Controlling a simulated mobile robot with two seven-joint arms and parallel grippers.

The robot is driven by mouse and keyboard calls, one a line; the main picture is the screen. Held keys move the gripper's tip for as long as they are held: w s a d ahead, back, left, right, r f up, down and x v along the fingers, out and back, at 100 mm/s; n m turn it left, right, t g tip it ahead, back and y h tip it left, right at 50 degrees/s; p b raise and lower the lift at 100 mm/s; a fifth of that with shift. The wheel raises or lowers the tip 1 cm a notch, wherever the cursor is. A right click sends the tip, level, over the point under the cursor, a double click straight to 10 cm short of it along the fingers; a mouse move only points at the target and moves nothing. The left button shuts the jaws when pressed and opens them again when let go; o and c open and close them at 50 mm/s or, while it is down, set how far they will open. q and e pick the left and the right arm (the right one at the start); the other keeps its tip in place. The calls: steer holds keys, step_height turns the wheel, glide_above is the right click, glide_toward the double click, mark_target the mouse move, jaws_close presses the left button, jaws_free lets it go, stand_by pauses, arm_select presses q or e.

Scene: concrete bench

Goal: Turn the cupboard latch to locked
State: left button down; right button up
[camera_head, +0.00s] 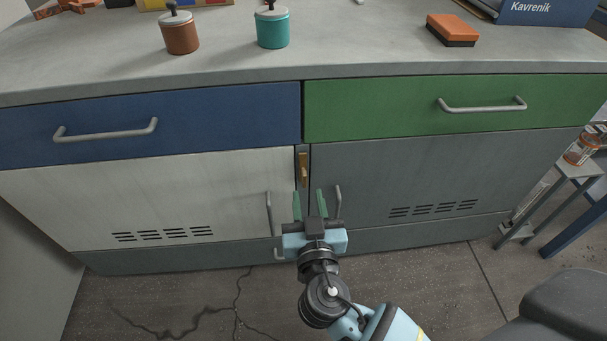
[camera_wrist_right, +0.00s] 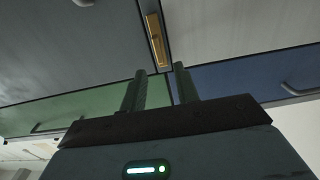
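The cupboard latch (camera_head: 303,168) is a small brass-coloured piece, upright on the narrow strip between the white door (camera_head: 170,195) and the grey door (camera_head: 400,180). It also shows in the right wrist view (camera_wrist_right: 156,42), at the top middle. My right gripper (camera_head: 309,196) is in front of the doors, just below the latch in the head view. Its two green fingers are apart with nothing between them, and it does not appear to touch the latch. In the right wrist view the fingers (camera_wrist_right: 160,72) point toward the strip with the latch. My left gripper is not in view.
Upright door handles (camera_head: 338,202) flank my right gripper. A blue drawer (camera_head: 200,118) and a green drawer (camera_head: 400,112) with handles sit above the doors. The concrete worktop (camera_head: 350,50) holds a brown jar (camera_head: 180,35), a teal jar (camera_head: 273,29) and an orange sponge (camera_head: 452,27).

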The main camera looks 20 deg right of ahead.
mark_target(305, 180)
steer(key=x, duration=0.7)
steer(key=shift+w+d+f+b, duration=0.1)
steer(key=shift+w+f+b, duration=0.1)
steer(key=shift+b, duration=0.1)
steer(key=shift+c, duration=0.4)
jaws_close()
